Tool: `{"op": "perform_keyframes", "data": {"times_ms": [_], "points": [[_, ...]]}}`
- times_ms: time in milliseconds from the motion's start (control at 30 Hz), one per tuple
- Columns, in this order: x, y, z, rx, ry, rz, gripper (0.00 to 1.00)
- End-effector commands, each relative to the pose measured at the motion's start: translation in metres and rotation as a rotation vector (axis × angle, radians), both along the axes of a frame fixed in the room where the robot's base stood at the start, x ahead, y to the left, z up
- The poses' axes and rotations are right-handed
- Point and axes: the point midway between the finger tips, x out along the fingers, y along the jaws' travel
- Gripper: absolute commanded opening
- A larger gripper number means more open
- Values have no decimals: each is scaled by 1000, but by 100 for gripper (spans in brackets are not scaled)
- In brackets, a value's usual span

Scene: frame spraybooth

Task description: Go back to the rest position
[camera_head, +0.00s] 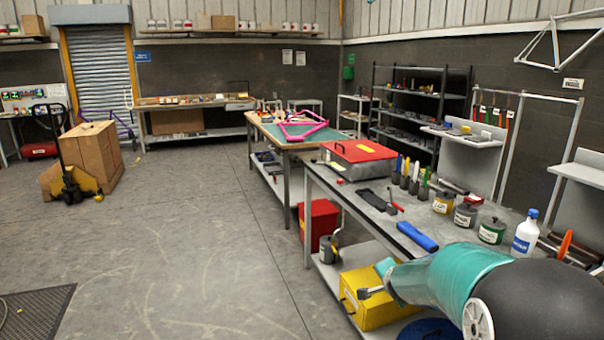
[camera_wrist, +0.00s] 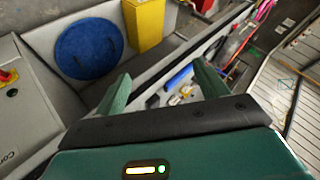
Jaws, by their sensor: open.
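My gripper (camera_wrist: 163,86) is open, with its two green fingers spread apart at the middle of the wrist view. Nothing is held between them. Beyond the fingers lie a blue roll (camera_wrist: 178,77) and several small items, apart from the fingertips as far as I can see. In the head view my teal arm reaches in from the lower right, over the front edge of the near workbench (camera_head: 341,198). The blue roll (camera_head: 417,236) lies on that bench, just beyond my arm. The arm hides part of the bench's near end.
A yellow box (camera_head: 377,298) stands on the bench's lower shelf, close to my arm. A white bottle (camera_head: 525,233) and several cans stand on top. A blue round lid (camera_wrist: 86,48) shows in the wrist view. The floor (camera_head: 190,230) to the left is open.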

Motion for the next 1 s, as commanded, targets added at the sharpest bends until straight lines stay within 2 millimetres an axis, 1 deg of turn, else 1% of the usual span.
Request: {"op": "perform_keyframes", "data": {"times_ms": [33,100,167,200,267,433,567,600,667,700,767,800,900,1000], "points": [[-14,8,18,-23,12,45,73],[-35,19,36,-60,39,113,73],[-55,28,50,-92,63,170,73],[-68,34,59,-114,79,208,73],[-89,41,71,-148,103,264,73],[-152,59,97,-249,168,418,73],[-203,68,109,-330,222,532,73],[-219,70,112,-355,236,565,73],[-243,72,114,-393,261,615,73],[-259,74,115,-417,278,647,73],[-283,75,116,-456,304,696,73],[-298,75,116,-481,320,726,73],[-332,75,113,-533,360,791,73],[-355,74,110,-570,389,836,73]]}}
